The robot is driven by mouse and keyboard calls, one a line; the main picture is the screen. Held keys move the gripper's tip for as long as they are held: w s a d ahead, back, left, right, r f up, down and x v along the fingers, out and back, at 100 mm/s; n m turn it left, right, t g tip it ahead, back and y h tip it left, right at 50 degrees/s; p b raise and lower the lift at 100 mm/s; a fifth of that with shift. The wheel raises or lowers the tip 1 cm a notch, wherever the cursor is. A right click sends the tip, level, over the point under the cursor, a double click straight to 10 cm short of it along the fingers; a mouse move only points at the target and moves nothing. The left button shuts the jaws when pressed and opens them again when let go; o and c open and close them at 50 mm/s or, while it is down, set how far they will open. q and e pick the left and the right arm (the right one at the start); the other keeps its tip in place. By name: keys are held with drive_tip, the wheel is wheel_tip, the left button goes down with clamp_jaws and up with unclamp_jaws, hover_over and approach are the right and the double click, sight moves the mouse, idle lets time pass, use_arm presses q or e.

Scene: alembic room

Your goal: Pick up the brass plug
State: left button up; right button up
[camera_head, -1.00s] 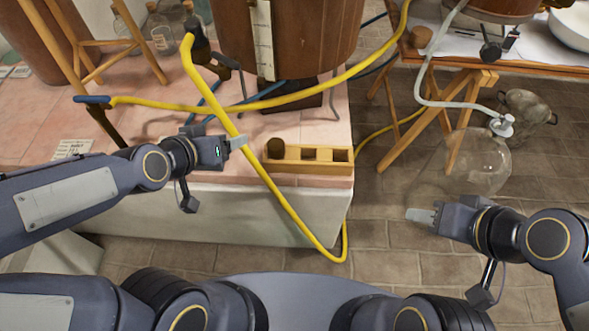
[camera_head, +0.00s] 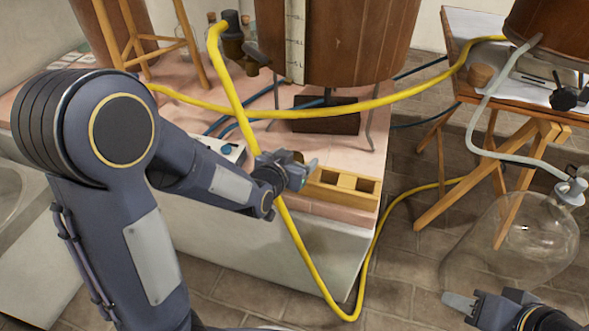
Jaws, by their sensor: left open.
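The wooden block (camera_head: 345,190) with square compartments sits near the front edge of the pink tiled platform. No brass plug can be clearly made out now. A brownish round piece stood in the block's left compartment earlier, and that end is now behind my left gripper (camera_head: 308,172). My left gripper is open, at the block's left end, close beside the yellow hose (camera_head: 285,220). I cannot tell whether it touches the block or has anything between its fingers. My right gripper (camera_head: 462,304) is at the lower right, away from the block; its jaws are too unclear to read.
The yellow hose loops over the platform edge and down to the floor. A large wooden vat (camera_head: 335,45) stands behind the block. A clear glass flask (camera_head: 525,240) is on the right, near a trestle table (camera_head: 545,130).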

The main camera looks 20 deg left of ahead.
use_arm(q)
drive_tip(key=shift+w+f, duration=0.2)
drive_tip(key=shift+w, duration=0.25)
drive_tip(key=c, duration=1.1)
drive_tip(key=shift+r, duration=0.1)
drive_tip(key=shift+c, duration=0.2)
